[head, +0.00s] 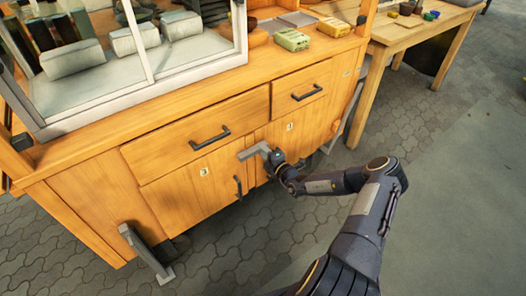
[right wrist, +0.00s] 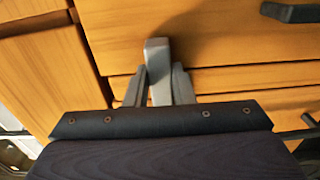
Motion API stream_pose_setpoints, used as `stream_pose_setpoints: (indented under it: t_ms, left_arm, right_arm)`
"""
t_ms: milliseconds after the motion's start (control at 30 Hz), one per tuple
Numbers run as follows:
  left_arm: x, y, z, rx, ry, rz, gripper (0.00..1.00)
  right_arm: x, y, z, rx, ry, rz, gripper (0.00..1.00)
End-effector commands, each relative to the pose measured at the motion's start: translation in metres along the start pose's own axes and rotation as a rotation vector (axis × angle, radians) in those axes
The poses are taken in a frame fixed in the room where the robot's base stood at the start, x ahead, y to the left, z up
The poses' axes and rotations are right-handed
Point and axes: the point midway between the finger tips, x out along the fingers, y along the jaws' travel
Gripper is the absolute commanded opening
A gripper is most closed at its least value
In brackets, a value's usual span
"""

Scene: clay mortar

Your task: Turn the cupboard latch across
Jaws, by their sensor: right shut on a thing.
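The wooden cupboard (head: 195,190) stands under the counter, with two doors below two drawers. The latch (head: 254,151) is a short grey bar near the top of the doors, close to the seam between them. In the head view it lies nearly level, its free end to the left. My right gripper (head: 273,158) is at the latch's right part, in front of the doors. In the right wrist view the grey latch (right wrist: 157,52) stands between my right gripper's fingers (right wrist: 160,88), which are shut on it. Its held part is partly hidden. My left gripper is not in view.
Black handles sit on the drawers, the left one (head: 210,138) and the right one (head: 306,93), and a door handle (head: 238,187) is below the latch. A grey bracket-like leg (head: 146,254) stands at lower left. Paved floor (head: 230,250) in front is clear.

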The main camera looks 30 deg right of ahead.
Motion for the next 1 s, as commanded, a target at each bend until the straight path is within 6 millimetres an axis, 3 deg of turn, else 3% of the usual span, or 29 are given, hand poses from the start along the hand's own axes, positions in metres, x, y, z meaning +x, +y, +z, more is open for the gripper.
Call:
stream_pose_setpoints:
  t_ms: [200,233,400,733,1000]
  left_arm:
    - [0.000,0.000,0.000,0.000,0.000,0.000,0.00]
    - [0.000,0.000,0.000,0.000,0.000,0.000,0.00]
    - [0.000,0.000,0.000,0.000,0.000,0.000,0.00]
    - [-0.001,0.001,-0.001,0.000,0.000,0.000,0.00]
    - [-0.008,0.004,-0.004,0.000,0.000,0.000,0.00]
  right_arm:
    - [-0.001,-0.002,0.000,0.005,-0.002,-0.003,0.00]
    - [-0.001,-0.002,0.000,0.005,-0.002,-0.003,0.24]
    - [0.000,-0.001,0.000,0.004,-0.001,-0.002,0.44]
    - [-0.005,0.000,0.000,0.002,-0.001,-0.002,0.44]
    - [-0.049,0.000,0.001,0.003,-0.002,-0.004,0.44]
